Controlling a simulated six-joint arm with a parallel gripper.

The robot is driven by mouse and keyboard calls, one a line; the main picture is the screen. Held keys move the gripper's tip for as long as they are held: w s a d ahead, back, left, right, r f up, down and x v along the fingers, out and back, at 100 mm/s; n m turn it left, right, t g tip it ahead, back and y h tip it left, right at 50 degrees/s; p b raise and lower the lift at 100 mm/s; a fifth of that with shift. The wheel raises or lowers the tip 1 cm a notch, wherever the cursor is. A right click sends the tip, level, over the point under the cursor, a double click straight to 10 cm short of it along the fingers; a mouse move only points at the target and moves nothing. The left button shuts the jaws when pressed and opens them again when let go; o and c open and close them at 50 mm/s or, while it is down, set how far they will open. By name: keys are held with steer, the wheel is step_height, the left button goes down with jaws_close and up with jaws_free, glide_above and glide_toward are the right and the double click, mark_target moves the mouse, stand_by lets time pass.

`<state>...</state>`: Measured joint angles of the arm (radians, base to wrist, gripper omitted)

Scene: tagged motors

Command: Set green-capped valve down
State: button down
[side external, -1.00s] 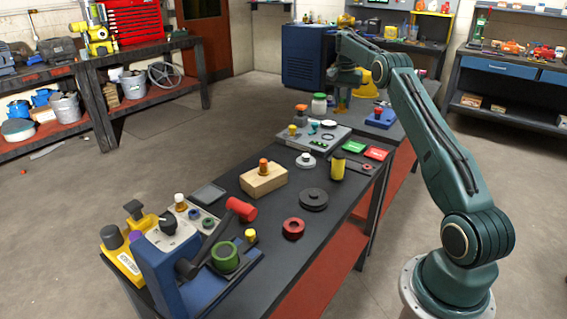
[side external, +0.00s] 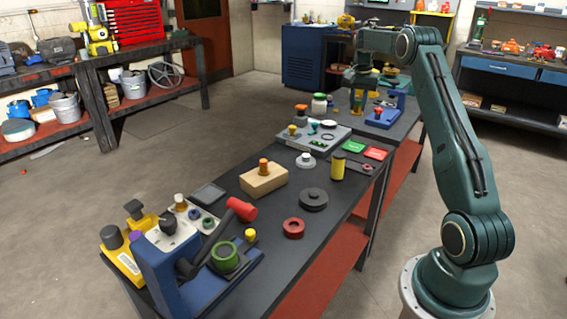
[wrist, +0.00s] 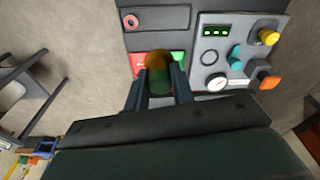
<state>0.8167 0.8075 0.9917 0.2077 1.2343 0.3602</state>
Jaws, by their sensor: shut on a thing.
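My gripper (wrist: 160,92) is shut on the green-capped valve (wrist: 159,72), a brass-coloured and green piece held between the two fingers in the wrist view. In the side external view my gripper (side external: 358,96) is at the far end of the bench, left of the blue block with a red knob (side external: 379,116). The valve's shape is hard to make out there. The wrist view looks down past the valve, which covers part of the red card (wrist: 138,61) and the green card (wrist: 177,57); I cannot tell its height above the bench.
A grey panel (side external: 285,139) with knobs and a gauge lies near the cards. A white jar with a green lid (side external: 319,104) stands behind it. A yellow cylinder (side external: 338,167), a black disc (side external: 313,200) and a red ring (side external: 293,228) stand nearer, with bare bench between them.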

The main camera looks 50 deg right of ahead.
steer(key=shift+s+a, duration=0.1)
steer(key=shift+s, duration=0.15)
step_height(320, 180, down, 16)
steer(key=shift+r, duration=0.15)
stand_by(0.5)
steer(key=shift+f, duration=2.15)
steer(key=shift+f, duration=0.15)
steer(key=c, duration=1.2)
jaws_free()
